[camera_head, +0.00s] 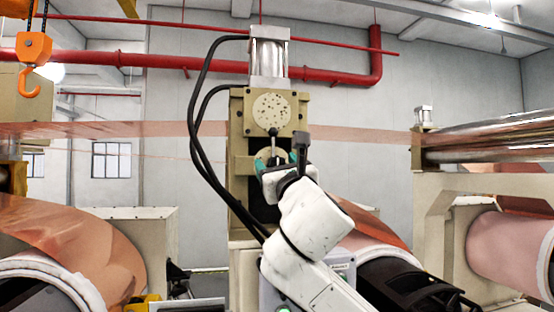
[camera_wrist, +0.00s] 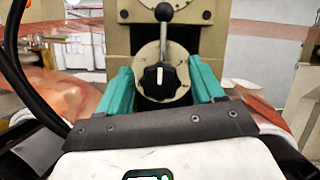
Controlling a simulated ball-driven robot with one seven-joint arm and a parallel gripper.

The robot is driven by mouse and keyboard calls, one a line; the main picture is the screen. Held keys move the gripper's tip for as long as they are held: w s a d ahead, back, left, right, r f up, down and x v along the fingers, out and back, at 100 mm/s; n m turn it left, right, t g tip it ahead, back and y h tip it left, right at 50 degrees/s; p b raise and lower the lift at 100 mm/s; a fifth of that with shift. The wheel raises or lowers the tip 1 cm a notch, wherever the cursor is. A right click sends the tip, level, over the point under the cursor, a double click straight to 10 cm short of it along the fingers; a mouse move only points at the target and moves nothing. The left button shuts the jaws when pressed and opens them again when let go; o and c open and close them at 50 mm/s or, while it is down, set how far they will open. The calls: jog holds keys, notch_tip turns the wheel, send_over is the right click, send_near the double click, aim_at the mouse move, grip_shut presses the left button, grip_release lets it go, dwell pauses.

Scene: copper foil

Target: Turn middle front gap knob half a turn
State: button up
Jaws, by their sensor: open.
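A black knob (camera_wrist: 157,78) with a white pointer line sits on a round tan disc (camera_wrist: 180,88) on the front of the machine. The pointer line stands about upright. My gripper (camera_wrist: 160,68) is open, with one teal finger to the left of the knob and one to the right. Gaps show between the fingers and the disc, and nothing is held. In the head view, my gripper (camera_head: 275,165) is in front of the tan machine stand (camera_head: 240,130), and it hides the black knob there.
A lever with a black ball (camera_wrist: 163,12) rises just above the knob; it also shows in the head view (camera_head: 273,131). Black hoses (camera_head: 198,120) loop down left of the stand. Copper foil (camera_head: 170,129) runs across behind, and large copper rolls (camera_head: 80,245) lie at both sides.

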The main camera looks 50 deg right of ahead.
jog(key=shift+w, duration=0.15)
jog(key=c, duration=1)
jog(key=shift+m+g+h+b, duration=0.35)
jog(key=shift+m+h, duration=0.15)
jog(key=shift+m, duration=0.3)
